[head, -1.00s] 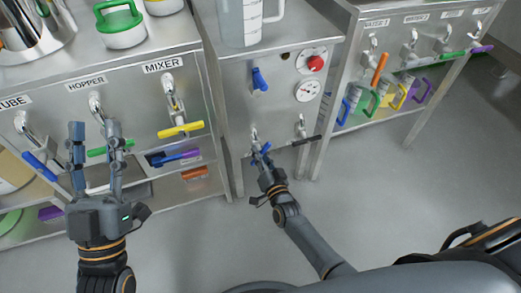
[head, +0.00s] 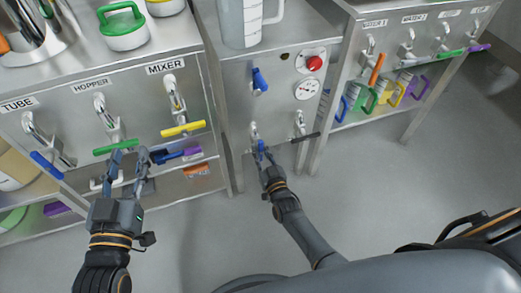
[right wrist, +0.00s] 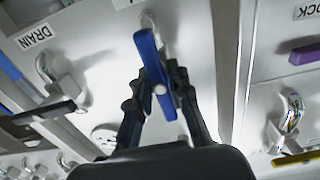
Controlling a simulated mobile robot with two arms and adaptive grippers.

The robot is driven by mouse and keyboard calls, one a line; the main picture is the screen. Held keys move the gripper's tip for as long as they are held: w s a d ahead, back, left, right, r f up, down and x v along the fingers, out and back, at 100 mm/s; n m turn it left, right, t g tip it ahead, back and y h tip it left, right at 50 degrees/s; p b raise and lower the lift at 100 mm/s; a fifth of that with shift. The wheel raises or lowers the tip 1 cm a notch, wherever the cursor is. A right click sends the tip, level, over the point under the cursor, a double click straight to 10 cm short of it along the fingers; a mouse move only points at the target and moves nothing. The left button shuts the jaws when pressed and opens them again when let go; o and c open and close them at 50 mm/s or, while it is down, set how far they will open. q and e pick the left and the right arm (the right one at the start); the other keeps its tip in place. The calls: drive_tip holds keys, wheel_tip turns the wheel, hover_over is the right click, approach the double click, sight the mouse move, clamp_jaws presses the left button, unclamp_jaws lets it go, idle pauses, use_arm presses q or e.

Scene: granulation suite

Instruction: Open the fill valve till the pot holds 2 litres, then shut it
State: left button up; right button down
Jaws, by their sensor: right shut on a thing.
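The middle steel cabinet has a valve with a blue lever (head: 261,147) low on its left, also in the right wrist view (right wrist: 148,55). My right gripper (head: 264,160) is shut on this lever, one finger on each side; the right wrist view shows the gripper (right wrist: 160,85) too. The label above the lever is cut off. A black-handled valve (right wrist: 45,112) beside it is labelled DRAIN. A clear graduated jug (head: 240,25) stands on the cabinet; I cannot make out its level. My left gripper (head: 128,160) is open, near the green HOPPER handle (head: 115,146).
A yellow MIXER handle (head: 183,129) sits to the left. Colored-handled valves line the right bench. The floor (head: 200,235) in front is clear.

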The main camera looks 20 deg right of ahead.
idle(0.4)
drive_tip(key=c, duration=1.2)
unclamp_jaws()
drive_tip(key=s, duration=1.2)
drive_tip(key=shift+d, duration=0.2)
